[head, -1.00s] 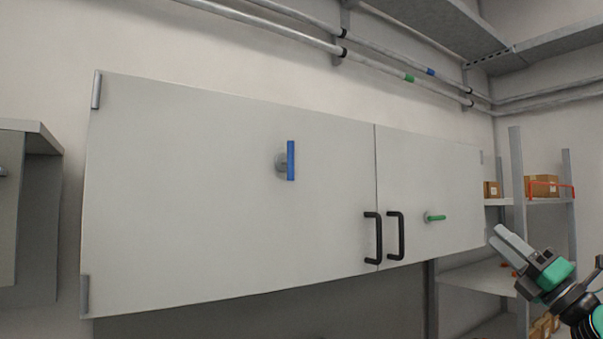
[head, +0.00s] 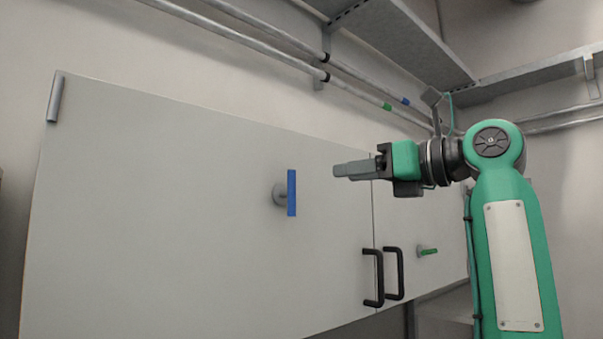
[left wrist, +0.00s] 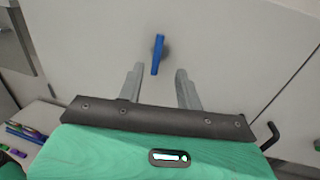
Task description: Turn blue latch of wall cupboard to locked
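The blue latch (head: 291,192) is a bar on a round grey mount on the left door of the white wall cupboard (head: 180,220). The bar stands upright in the head view. My left gripper (head: 337,171) is to the right of the latch, its fingers pointing left and apart from it. In the left wrist view, the two grey fingers (left wrist: 160,69) are spread with nothing between them. The blue latch (left wrist: 157,55) shows just beyond the fingertips, roughly centred between them. My right gripper is in neither view.
Two black door handles (head: 373,278) flank the door seam. A green latch (head: 428,251) lies horizontal on the right door. Pipes (head: 270,42) and a grey shelf (head: 400,40) run above the cupboard. The door face around the blue latch is clear.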

